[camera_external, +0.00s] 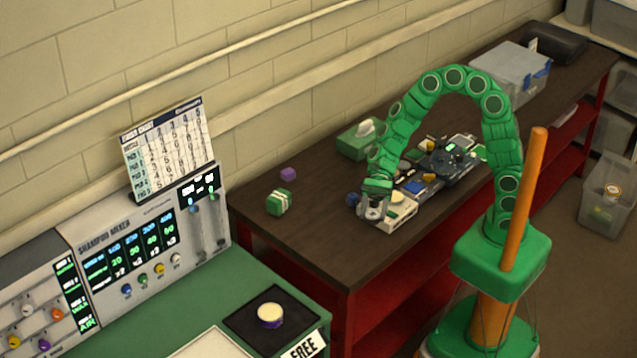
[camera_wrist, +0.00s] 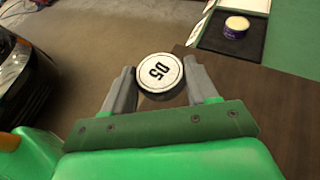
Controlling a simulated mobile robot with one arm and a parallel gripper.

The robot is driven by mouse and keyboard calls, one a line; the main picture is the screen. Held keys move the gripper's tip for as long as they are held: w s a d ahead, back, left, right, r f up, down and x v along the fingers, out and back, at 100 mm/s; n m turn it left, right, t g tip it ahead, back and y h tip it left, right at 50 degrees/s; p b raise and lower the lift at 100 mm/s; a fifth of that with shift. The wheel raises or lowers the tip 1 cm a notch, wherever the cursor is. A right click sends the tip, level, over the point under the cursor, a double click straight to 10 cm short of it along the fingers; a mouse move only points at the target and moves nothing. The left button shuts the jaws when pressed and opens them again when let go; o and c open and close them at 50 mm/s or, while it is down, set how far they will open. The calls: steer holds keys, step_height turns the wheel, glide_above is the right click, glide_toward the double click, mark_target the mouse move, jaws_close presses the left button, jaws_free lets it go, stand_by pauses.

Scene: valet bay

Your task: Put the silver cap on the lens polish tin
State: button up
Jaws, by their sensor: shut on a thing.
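My gripper (camera_external: 373,208) is over the dark bench near its front edge. The wrist view shows its grey fingers (camera_wrist: 160,88) shut on a round disc, which I take to be the silver cap (camera_wrist: 160,72). The lens polish tin (camera_external: 270,315) is low and round, with a purple side and a cream top. It stands on a black mat on the green counter, apart from my gripper. The tin also shows at the top right of the wrist view (camera_wrist: 237,27).
The shampoo mixer panel (camera_external: 140,255) stands behind the counter. A green-and-white block (camera_external: 279,202) and a small purple block (camera_external: 288,174) lie on the bench (camera_external: 310,230). Cluttered devices sit right of my gripper.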

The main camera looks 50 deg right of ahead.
steer(key=shift+s+d+r, duration=0.5)
steer(key=shift+s+d, duration=0.1)
steer(key=shift+d, duration=0.15)
